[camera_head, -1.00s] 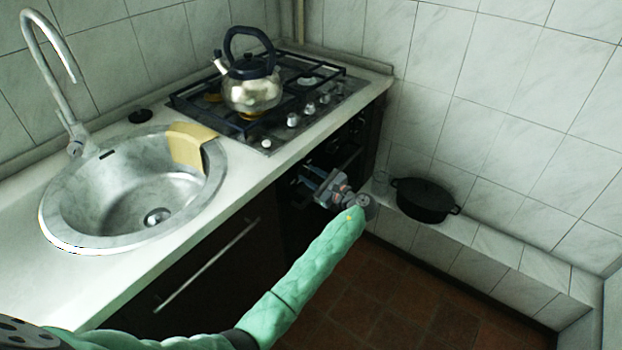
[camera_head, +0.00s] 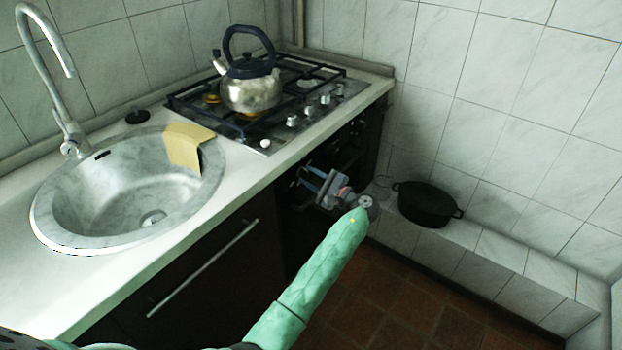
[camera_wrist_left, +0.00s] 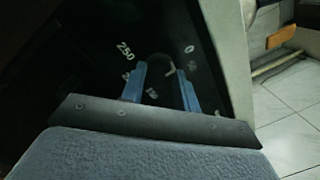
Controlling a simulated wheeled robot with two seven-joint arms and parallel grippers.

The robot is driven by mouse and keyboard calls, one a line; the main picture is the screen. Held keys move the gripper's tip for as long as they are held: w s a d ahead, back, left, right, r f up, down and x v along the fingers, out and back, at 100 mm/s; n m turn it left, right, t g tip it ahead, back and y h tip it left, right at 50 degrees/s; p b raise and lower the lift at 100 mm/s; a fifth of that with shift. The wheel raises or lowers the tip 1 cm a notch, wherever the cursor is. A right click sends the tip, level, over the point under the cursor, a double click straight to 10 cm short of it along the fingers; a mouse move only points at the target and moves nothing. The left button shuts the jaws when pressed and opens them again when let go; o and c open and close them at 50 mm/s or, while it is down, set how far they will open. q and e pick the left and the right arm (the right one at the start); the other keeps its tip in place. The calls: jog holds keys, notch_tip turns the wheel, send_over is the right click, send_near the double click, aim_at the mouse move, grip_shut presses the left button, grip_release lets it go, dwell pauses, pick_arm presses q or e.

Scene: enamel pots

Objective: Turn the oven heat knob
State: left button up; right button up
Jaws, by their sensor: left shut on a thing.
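My left gripper (camera_head: 312,183) is at the dark oven front below the hob, its arm in a green sleeve. In the left wrist view its two blue fingers (camera_wrist_left: 160,88) are close on either side of a dark knob (camera_wrist_left: 164,70) on the black oven panel (camera_wrist_left: 85,45). The gripper is shut on this knob. White markings around it include "250" on the left and "0" on the right. The knob blends into the dark panel, so its exact angle is hard to read. In the head view the gripper hides the knob. My right gripper is not in view.
A kettle (camera_head: 250,92) stands on the gas hob (camera_head: 285,112), with hob knobs along its right edge. A sink (camera_head: 135,200) with a yellow cloth (camera_head: 183,147) is at left. A black pot (camera_head: 426,205) sits on the tiled ledge at right. The floor is clear.

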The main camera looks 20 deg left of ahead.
pick_arm(q)
jog(key=o, duration=1)
jog(key=shift+d, duration=0.1)
jog(key=shift+s+d+f, duration=0.1)
jog(key=shift+s+d, duration=0.05)
jog(key=shift+d, duration=0.15)
jog(key=b+v, duration=0.1)
jog(key=v, duration=0.6)
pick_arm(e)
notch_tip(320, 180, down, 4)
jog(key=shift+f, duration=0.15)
